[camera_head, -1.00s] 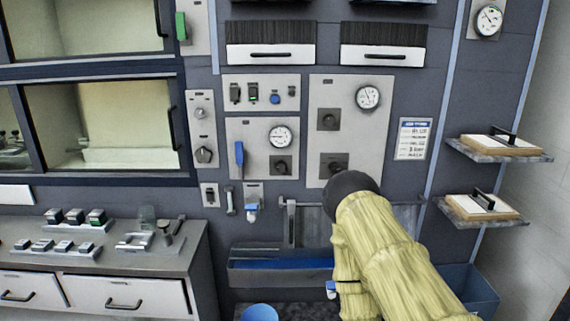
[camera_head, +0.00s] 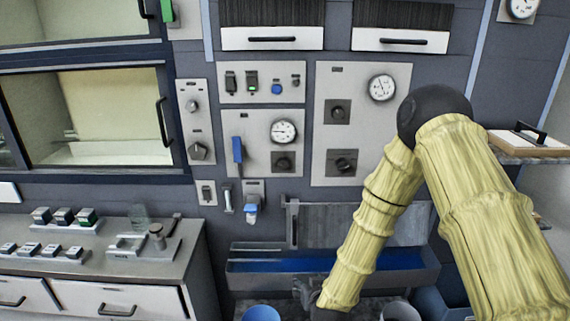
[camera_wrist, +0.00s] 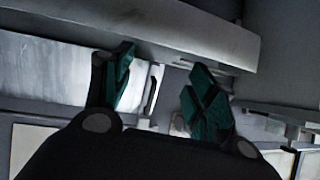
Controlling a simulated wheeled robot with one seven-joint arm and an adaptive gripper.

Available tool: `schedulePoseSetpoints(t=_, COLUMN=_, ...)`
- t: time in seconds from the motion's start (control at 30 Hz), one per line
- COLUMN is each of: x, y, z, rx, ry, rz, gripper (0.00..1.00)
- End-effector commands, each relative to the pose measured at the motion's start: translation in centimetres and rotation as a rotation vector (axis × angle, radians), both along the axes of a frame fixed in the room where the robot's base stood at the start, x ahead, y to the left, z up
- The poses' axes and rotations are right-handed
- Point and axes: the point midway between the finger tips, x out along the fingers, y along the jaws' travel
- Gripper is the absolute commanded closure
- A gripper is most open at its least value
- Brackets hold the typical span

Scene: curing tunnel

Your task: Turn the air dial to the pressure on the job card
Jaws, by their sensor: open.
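Several black knobs show on the wall panels, and I cannot tell by label which is the air dial. The left panel has a round gauge (camera_head: 284,131) above a black knob (camera_head: 283,161), with a blue lever (camera_head: 238,150) beside them. The right panel has a gauge (camera_head: 382,88) and two knobs, an upper one (camera_head: 338,111) and a lower one (camera_head: 342,162). The job card is hidden behind my arm in the head view. My gripper (camera_head: 306,292) is low, below the panels, touching none of these knobs. Its teal-padded fingers stand apart and empty in the wrist view (camera_wrist: 163,68).
A blue-lined trough (camera_head: 290,268) runs under the panels, near my gripper. A blue cup (camera_head: 261,313) stands at the bottom. A bench (camera_head: 150,262) with small blocks is at left. A wall shelf (camera_head: 540,158) is at right.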

Motion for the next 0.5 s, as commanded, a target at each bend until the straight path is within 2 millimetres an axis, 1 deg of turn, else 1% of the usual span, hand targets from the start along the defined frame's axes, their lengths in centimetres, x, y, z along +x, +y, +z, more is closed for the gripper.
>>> schedulePoseSetpoints(t=0.03, x=3.3, y=1.3, z=4.2, rx=0.01, ry=-0.094, rz=-0.007, gripper=0.42)
schedulePoseSetpoints(t=0.07, x=4.9, y=1.9, z=6.3, rx=0.014, ry=-0.145, rz=-0.012, gripper=0.42)
schedulePoseSetpoints(t=0.1, x=6.8, y=2.8, z=9.1, rx=0.018, ry=-0.209, rz=-0.019, gripper=0.42)
schedulePoseSetpoints(t=0.17, x=9.3, y=3.8, z=13.2, rx=0.026, ry=-0.298, rz=-0.032, gripper=0.42)
schedulePoseSetpoints(t=0.2, x=10.7, y=4.4, z=15.8, rx=0.029, ry=-0.352, rz=-0.041, gripper=0.42)
schedulePoseSetpoints(t=0.27, x=12.3, y=5.1, z=19.1, rx=0.034, ry=-0.419, rz=-0.055, gripper=0.42)
schedulePoseSetpoints(t=0.3, x=13.2, y=5.5, z=21.1, rx=0.037, ry=-0.458, rz=-0.064, gripper=0.42)
schedulePoseSetpoints(t=0.4, x=14.5, y=6.1, z=24.6, rx=0.042, ry=-0.527, rz=-0.08, gripper=0.42)
schedulePoseSetpoints(t=0.5, x=15.2, y=6.5, z=26.5, rx=0.045, ry=-0.563, rz=-0.089, gripper=0.42)
